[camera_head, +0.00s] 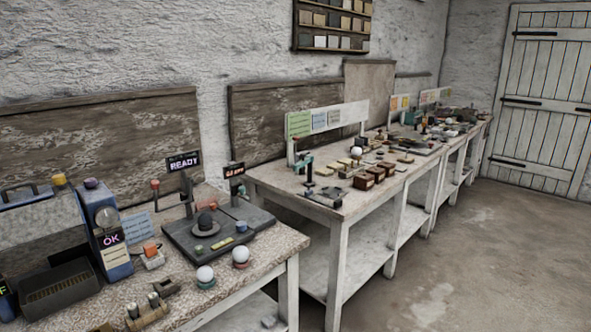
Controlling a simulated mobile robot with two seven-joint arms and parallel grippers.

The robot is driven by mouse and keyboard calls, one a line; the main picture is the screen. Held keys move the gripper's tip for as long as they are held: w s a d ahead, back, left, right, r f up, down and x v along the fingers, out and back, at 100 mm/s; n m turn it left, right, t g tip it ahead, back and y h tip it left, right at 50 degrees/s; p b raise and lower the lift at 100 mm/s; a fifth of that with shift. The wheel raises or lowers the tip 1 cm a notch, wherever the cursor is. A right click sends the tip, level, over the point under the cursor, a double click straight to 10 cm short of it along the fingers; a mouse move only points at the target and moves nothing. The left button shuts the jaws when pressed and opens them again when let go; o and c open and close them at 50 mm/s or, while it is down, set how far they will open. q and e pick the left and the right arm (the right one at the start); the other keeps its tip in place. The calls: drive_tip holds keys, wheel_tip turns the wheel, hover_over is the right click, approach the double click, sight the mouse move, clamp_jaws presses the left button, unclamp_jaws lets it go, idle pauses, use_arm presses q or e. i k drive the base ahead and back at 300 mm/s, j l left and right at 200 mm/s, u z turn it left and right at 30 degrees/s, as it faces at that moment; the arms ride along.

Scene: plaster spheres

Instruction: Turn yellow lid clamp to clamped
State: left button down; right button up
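I cannot tell for sure which part is the yellow lid clamp. A small yellow bar (222,243) lies on a dark flat fixture (180,241) on the near bench. A yellow-orange knob (59,179) also shows at the far left, above a grey-blue handled case (25,197). Whether either is clamped is too small to tell. Neither of my grippers is in view.
More cluttered benches (330,204) run along the wall. The floor (470,260) at right is clear.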

sight(58, 180)
drive_tip(key=u, duration=1.6)
